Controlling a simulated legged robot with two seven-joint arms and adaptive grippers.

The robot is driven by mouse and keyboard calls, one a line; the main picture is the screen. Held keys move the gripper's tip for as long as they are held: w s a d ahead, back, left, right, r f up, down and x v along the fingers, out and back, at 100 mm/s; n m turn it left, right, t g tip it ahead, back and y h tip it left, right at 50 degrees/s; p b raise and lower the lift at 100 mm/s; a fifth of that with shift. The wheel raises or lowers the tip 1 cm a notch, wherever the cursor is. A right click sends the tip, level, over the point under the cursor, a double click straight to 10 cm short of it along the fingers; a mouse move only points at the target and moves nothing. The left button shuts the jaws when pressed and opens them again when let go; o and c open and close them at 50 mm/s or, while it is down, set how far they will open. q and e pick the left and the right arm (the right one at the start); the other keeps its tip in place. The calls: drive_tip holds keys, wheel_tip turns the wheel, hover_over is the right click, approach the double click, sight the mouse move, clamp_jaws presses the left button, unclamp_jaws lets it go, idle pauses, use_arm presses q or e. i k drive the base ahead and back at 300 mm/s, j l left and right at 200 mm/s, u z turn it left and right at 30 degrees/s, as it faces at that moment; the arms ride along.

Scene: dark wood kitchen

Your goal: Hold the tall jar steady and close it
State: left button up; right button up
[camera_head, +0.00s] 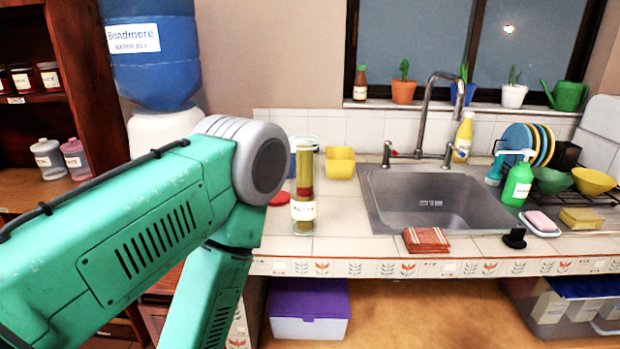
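A tall, narrow clear jar (304,175) stands upright on the tiled counter, left of the sink. It has a pale label near its base, and yellowish and red contents show inside. I cannot clearly make out whether its top is covered. A flat red disc (279,199), possibly a lid, lies on the counter just left of the jar, partly hidden by my arm. My green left arm comes in from the left and bends downward in front of the counter; its gripper is out of frame. My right arm and gripper are not in view.
A yellow container (341,163) stands behind the jar. The sink (432,200) with its tall faucet (428,110) is to the right. Folded red cloths (426,240) and a black stopper (514,238) lie at the counter's front edge. The counter right of the jar is clear.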

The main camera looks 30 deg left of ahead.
sight(304, 170)
drive_tip(key=u, duration=0.9)
